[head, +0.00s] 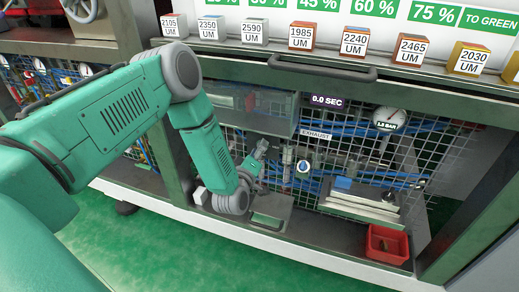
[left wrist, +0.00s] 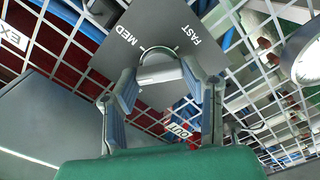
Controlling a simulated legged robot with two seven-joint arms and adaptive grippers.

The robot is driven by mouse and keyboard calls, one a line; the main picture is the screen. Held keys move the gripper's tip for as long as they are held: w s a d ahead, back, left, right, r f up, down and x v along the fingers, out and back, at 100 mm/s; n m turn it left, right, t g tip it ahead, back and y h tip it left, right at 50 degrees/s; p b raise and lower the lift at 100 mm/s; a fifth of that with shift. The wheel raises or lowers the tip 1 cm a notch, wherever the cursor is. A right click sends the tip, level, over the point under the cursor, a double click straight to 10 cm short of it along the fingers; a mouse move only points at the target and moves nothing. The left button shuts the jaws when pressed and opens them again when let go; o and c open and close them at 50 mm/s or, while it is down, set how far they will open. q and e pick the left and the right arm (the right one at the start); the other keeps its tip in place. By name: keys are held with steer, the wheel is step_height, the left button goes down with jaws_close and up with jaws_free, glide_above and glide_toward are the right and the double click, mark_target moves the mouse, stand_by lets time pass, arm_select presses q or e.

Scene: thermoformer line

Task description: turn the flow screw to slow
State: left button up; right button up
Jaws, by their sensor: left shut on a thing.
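The flow screw (left wrist: 157,66) shows in the left wrist view as a round grey metal knob in front of a dark dial plate (left wrist: 112,62). The words MED and FAST are readable on the plate; no SLOW mark shows, and I cannot tell where the screw points. My left gripper (left wrist: 160,78) is shut on the screw, one finger on each side. In the head view my left gripper (head: 258,157) reaches up to the wire mesh panel, left of the EXHAUST label; the screw cannot be made out there. My right gripper is not in view.
Wire mesh (head: 455,150) with blue hoses surrounds the spot. A round gauge (head: 389,119) and a 0.0 SEC display (head: 327,101) are to the right. A red bin (head: 387,245) stands on the lower ledge. A bar handle (head: 310,66) juts out above.

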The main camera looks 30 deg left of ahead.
arm_select(q)
steer(key=shift+s+a+f+n+b, duration=0.1)
steer(key=shift+f+n+b, duration=0.15)
steer(key=shift+n, duration=1.35)
steer(key=shift+s+a+f+n+b, duration=0.1)
steer(key=shift+n+b, duration=0.1)
steer(key=shift+n, duration=1.4)
steer(key=o, duration=1.2)
steer(key=shift+c, duration=0.2)
steer(key=shift+a, duration=0.1)
steer(key=v, duration=1.2)
